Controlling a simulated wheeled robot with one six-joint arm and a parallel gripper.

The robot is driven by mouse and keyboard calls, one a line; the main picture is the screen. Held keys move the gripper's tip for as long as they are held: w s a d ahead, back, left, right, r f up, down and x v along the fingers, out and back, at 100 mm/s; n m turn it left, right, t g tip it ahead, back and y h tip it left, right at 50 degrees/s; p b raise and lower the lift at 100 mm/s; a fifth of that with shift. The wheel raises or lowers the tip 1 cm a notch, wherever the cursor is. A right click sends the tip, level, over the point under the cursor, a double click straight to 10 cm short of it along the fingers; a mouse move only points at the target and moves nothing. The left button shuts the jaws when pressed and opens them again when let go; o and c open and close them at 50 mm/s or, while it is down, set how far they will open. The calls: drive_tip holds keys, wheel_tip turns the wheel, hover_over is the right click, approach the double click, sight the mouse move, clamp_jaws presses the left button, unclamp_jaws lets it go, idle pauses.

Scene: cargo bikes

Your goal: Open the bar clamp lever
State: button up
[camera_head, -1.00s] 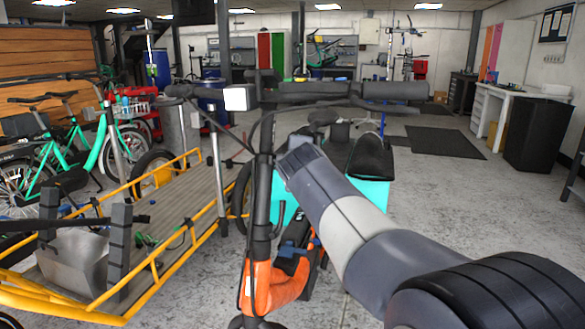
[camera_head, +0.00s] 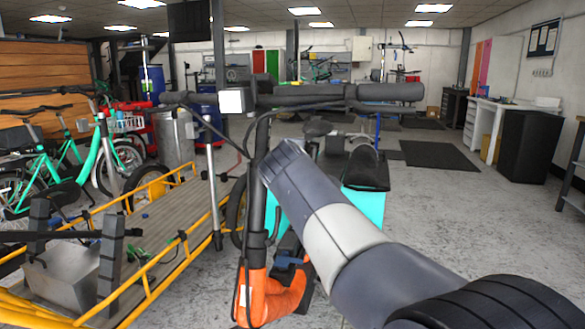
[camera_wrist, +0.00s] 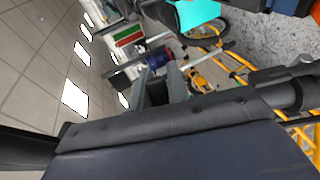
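A cargo bike's dark upright stem (camera_head: 260,180) stands in front of me in the head view, with a black handlebar (camera_head: 345,97) across it and a pale box-shaped lamp (camera_head: 236,101) at its left. I cannot make out the bar clamp lever in either view. My arm reaches in from the lower right and its dark end overlaps the stem area in the head view. My gripper (camera_wrist: 166,88) shows in the wrist view as two grey fingers close beside each other, beyond a dark body. Nothing is clearly held; their gap is unclear.
A yellow-framed cargo bed (camera_head: 150,270) with a wooden deck lies at left. An orange curved part (camera_head: 268,300) is low by the stem. A teal box (camera_head: 364,206) stands behind the arm. Green bikes (camera_head: 100,165) stand far left. Open floor (camera_head: 450,220) lies at right.

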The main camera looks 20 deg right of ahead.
drive_tip(key=o, duration=0.4)
drive_tip(key=shift+o, duration=0.2)
drive_tip(key=shift+s, duration=0.1)
drive_tip(key=p+v, duration=0.2)
drive_tip(key=v, duration=0.8)
drive_tip(key=shift+s+a, duration=0.2)
drive_tip(key=shift+s, duration=0.15)
